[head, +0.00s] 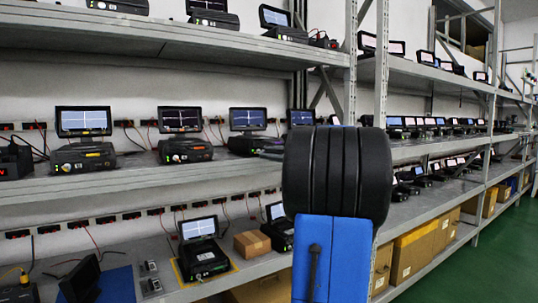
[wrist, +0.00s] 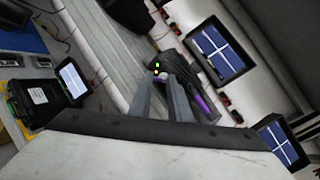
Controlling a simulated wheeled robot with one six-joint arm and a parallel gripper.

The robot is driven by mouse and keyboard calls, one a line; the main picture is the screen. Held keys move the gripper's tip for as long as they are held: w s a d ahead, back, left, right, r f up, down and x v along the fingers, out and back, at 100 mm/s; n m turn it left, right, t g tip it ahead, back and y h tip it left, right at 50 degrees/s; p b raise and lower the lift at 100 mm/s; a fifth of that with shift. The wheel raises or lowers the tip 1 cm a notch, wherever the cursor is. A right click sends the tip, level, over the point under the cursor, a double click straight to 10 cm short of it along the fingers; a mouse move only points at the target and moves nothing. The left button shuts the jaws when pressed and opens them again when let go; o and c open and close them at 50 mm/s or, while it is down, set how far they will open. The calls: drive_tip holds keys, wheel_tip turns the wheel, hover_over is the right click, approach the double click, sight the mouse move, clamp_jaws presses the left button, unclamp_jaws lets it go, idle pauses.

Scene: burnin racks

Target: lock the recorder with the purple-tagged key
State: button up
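In the wrist view, the two grey fingers of my gripper (wrist: 160,80) reach toward the front of a dark recorder (wrist: 190,72) with a lit screen (wrist: 215,48). The fingers are apart, with a small purplish patch at their tips; I cannot tell whether they grip it. Small yellow and green spots show just beyond the tips. A purple strip (wrist: 201,104) shows beside the right finger; I cannot tell if it is the key's tag. No key shape is clear. In the head view, this appears to be the middle-shelf recorder (head: 245,145), and my arm hides most of my gripper.
Other recorders (head: 83,155) (head: 185,150) stand to the left on the same shelf (head: 110,184). Below are a recorder on a yellow-outlined spot (head: 203,262), a cardboard box (head: 252,243) and a blue mat (head: 118,284). A rack post (head: 381,60) rises near my arm. Green floor lies to the right.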

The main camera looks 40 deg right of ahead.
clamp_jaws()
drive_tip(key=shift+n, duration=0.3)
drive_tip(key=shift+a+r+n+g+h, duration=0.15)
drive_tip(key=shift+n+g+h, duration=0.7)
drive_tip(key=shift+n, duration=1.35)
drive_tip(key=shift+a+r+n+g+h, duration=0.15)
drive_tip(key=shift+n+g+h, duration=0.65)
drive_tip(key=shift+n, duration=1.4)
drive_tip(key=shift+a+r+n+g+h, duration=0.15)
drive_tip(key=shift+n+g+h, duration=0.3)
drive_tip(key=shift+n+h, duration=1.25)
drive_tip(key=shift+n+y, duration=0.45)
drive_tip(key=shift+n, duration=0.15)
